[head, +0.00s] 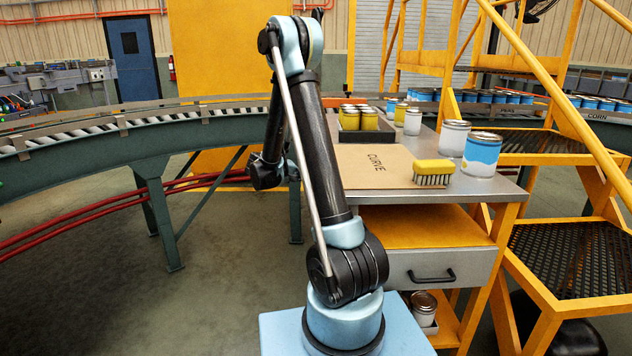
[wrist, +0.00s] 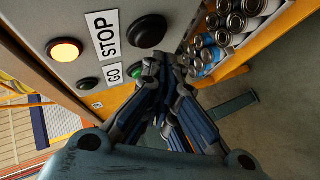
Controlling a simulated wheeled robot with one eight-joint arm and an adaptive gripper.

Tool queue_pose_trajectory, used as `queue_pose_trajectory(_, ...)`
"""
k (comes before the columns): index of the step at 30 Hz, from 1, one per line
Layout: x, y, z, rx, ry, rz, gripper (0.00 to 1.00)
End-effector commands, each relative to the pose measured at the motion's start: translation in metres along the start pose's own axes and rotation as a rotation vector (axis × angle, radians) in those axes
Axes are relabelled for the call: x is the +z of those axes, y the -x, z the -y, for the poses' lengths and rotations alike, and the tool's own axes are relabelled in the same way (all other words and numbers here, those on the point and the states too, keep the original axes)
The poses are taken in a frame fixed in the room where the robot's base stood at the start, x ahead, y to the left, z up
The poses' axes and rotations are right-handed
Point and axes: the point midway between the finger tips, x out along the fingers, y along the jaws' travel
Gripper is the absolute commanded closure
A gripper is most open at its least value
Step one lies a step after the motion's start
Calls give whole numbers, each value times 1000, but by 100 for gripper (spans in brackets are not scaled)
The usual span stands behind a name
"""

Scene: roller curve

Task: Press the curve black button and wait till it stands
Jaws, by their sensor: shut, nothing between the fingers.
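In the wrist view a grey control panel (wrist: 65,17) carries STOP (wrist: 103,35) and GO (wrist: 112,73) labels. A large black button (wrist: 148,31) is beside STOP, opposite a lit orange lamp (wrist: 65,50). A green button (wrist: 135,71) on the other side is partly hidden by my fingers. My gripper (wrist: 160,66) is shut and empty, its tips close to the green button and below the large black one. Contact cannot be told. The curved roller conveyor (head: 100,130) shows in the head view; its rollers' motion cannot be told.
A metal table (head: 470,188) holds a cardboard sheet marked CURVE (head: 350,168), a yellow brush (head: 433,172) and several cans. Yellow stairs (head: 570,250) stand right. Open floor (head: 90,290) lies left.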

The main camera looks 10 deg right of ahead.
Motion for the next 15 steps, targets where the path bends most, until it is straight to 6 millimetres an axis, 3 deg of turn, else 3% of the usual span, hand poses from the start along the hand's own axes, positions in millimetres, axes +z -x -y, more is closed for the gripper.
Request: queue_pose_trajectory(15,-6,8,6,0,0,-1,100)
